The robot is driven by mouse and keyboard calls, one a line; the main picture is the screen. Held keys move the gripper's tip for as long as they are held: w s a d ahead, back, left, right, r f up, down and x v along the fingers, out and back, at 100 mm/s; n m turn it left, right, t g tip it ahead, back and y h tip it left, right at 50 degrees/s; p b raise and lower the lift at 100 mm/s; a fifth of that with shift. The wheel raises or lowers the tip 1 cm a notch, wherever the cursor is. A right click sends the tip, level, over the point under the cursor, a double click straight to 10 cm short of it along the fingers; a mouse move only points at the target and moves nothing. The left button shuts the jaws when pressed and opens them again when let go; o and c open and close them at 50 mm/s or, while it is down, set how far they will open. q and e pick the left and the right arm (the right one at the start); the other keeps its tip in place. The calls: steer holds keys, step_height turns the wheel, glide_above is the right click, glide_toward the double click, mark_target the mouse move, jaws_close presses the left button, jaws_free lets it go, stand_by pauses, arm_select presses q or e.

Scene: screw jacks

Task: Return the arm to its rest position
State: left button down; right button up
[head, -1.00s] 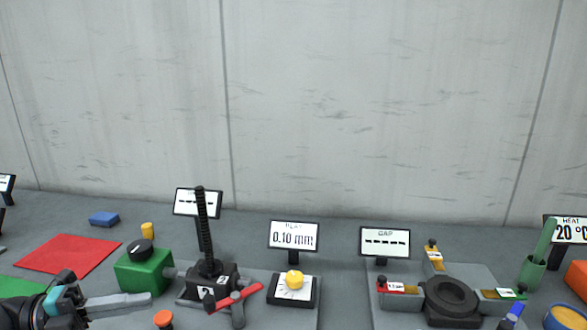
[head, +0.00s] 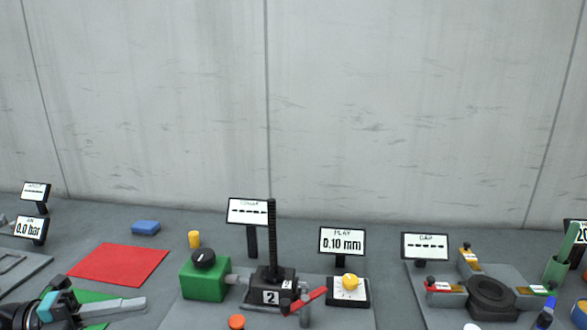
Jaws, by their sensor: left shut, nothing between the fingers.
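My left gripper (head: 138,305) is in the lower left of the head view, its grey fingers shut and pointing right, with nothing between them. It shows in front of a green mat (head: 95,297), left of the screw jack. The jack has a dark body (head: 272,283) marked 2, a tall black threaded spindle (head: 271,235), a red handle (head: 306,301) and a green box (head: 205,281) with a black knob. The fingers look apart from the jack. My right gripper is not in view.
A red mat (head: 118,264), a blue block (head: 146,227) and a yellow cylinder (head: 194,239) lie behind the gripper. An orange knob (head: 237,322) is in front of the jack. A concrete wall closes the back.

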arm_select(q)
steer(key=w+d+f+n+t+y, duration=0.5)
steer(key=d+f+n+t+y, duration=0.55)
steer(key=n, duration=0.85)
steer(key=s+f+n+g+y, duration=0.35)
steer(key=s+n+g, duration=0.25)
steer(key=s, duration=0.7)
steer(key=s+f+n+g+y, duration=0.3)
steer(key=s+f+n+g, duration=0.25)
steer(key=s, duration=0.65)
step_height(320, 180, down, 28)
steer(key=s+g+b, duration=0.2)
steer(key=b, duration=0.4)
steer(key=s+a+f+b, duration=0.3)
steer(key=s+f+b, duration=0.1)
steer(key=s+f, duration=1)
step_height(320, 180, down, 3)
steer(key=shift+s+a+f+g, duration=0.15)
steer(key=shift+a+g, duration=0.05)
steer(key=shift+g, duration=0.2)
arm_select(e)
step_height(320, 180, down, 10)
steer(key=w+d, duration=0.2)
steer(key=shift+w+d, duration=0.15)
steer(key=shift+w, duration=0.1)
